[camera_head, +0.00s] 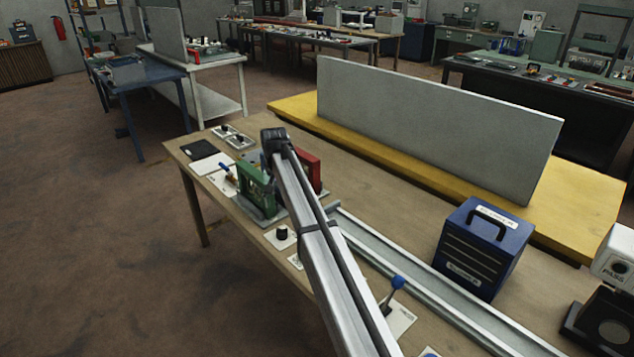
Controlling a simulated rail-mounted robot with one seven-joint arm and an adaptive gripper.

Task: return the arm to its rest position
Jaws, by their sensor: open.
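My arm (318,238) reaches from the bottom edge up over the wooden table (375,212). Its far end is a dark joint (273,140) above a green frame-like block (256,188) and a red block (308,170). The arm covers part of both blocks. My gripper does not show; I cannot tell whether it is behind the arm or outside the picture.
A metal rail (430,268) runs along the table. A blue box with a handle (482,245) stands right of it. A blue-knobbed lever (397,283) and a black knob (282,232) are near the arm. A grey panel (435,125) stands behind on a yellow surface (590,205).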

